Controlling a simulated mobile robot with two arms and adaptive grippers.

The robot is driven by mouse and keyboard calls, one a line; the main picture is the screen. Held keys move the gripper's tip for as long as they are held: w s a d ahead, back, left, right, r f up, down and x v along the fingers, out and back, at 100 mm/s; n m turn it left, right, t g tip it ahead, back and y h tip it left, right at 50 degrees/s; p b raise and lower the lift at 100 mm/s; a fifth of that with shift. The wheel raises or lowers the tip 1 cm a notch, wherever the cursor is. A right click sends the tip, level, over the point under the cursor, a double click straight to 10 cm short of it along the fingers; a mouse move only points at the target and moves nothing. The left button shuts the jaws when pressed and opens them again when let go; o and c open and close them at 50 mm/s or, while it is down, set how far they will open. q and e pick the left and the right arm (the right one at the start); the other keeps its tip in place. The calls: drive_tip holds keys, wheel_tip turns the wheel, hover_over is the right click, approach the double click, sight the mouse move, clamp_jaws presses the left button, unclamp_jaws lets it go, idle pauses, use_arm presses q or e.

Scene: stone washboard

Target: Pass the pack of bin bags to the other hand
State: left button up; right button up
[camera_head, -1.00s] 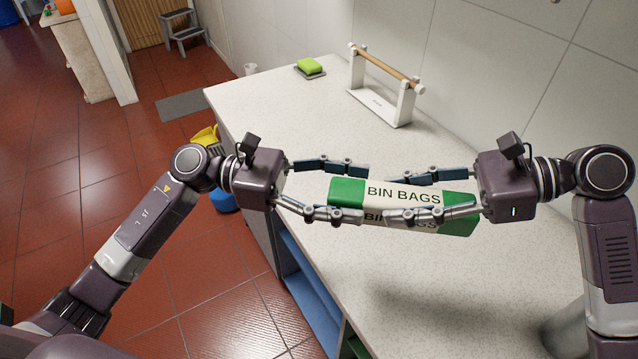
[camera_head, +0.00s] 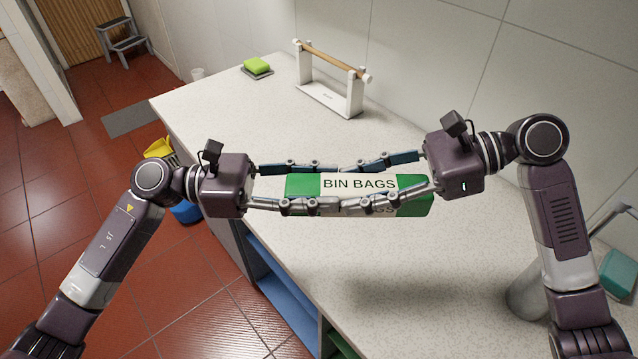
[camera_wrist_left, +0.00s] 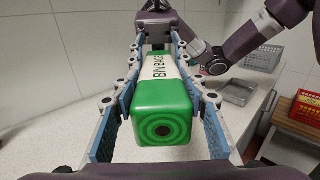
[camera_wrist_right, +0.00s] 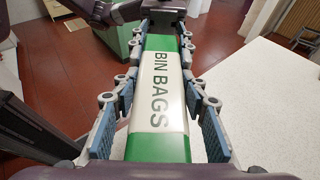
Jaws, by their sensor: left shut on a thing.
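The pack of bin bags (camera_head: 360,184) is a long box, green at both ends with a white printed label. It is held level above the counter. My left gripper (camera_head: 325,188) is shut on it from the left. My right gripper (camera_head: 347,188) reaches in from the right, its fingers along both sides of the same pack; whether they press on it is unclear. In the left wrist view the pack's green end (camera_wrist_left: 162,112) faces the camera between my left fingers. In the right wrist view its label (camera_wrist_right: 160,90) shows between my right fingers.
A pale counter (camera_head: 230,115) lies below, its middle clear. In the left wrist view a metal tray (camera_wrist_left: 240,92) and a red basket (camera_wrist_left: 307,112) show.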

drive_tip(key=o, duration=0.5)
drive_tip(key=shift+d, duration=0.1)
